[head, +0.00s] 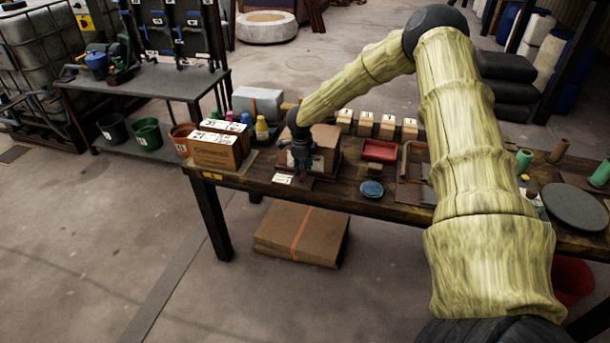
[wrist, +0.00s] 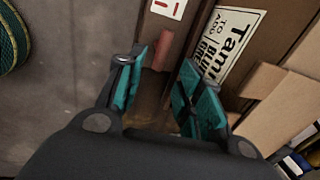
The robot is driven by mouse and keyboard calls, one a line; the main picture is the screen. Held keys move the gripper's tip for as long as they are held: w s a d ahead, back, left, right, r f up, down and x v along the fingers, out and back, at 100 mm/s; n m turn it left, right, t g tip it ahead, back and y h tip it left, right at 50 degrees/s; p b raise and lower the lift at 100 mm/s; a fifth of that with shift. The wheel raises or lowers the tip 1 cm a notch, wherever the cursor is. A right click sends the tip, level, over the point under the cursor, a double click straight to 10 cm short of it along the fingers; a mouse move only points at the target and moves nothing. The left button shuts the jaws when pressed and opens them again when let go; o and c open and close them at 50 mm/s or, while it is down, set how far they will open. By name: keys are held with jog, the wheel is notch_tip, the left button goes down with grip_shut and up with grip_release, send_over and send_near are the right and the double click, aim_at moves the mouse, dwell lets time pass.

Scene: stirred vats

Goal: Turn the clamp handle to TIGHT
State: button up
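My gripper (head: 302,165) is low over the front edge of the wooden workbench (head: 385,203), in front of a brown box. In the wrist view its two teal-padded fingers (wrist: 163,75) stand apart with nothing held between them. A reddish bar (wrist: 163,50) lies just beyond the gap between the fingertips; it may be the clamp handle, but I cannot tell for sure. A white label with a small red mark (wrist: 167,8) lies beyond the bar. No TIGHT marking is readable. In the head view my gripper hides most of this spot.
The brown box (head: 325,143) stands close behind my gripper; its printed label (wrist: 232,40) shows in the wrist view. Labelled cartons (head: 213,151) stand left. A red tray (head: 379,150) and a blue round dish (head: 371,188) are right. A flat carton (head: 301,236) lies on the floor below.

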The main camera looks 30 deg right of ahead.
aim_at(301, 179)
jog(key=shift+w+d+f+p, duration=0.15)
jog(key=shift+f+p, duration=0.1)
jog(key=shift+f, duration=0.8)
jog(key=shift+w+d+f+p, duration=0.15)
jog(key=shift+f+p, duration=0.1)
jog(key=shift+f, duration=0.8)
jog(key=shift+w+d+f+p, duration=0.15)
jog(key=shift+f+p, duration=0.1)
jog(key=shift+f, duration=0.8)
jog(key=shift+r, duration=0.1)
grip_shut()
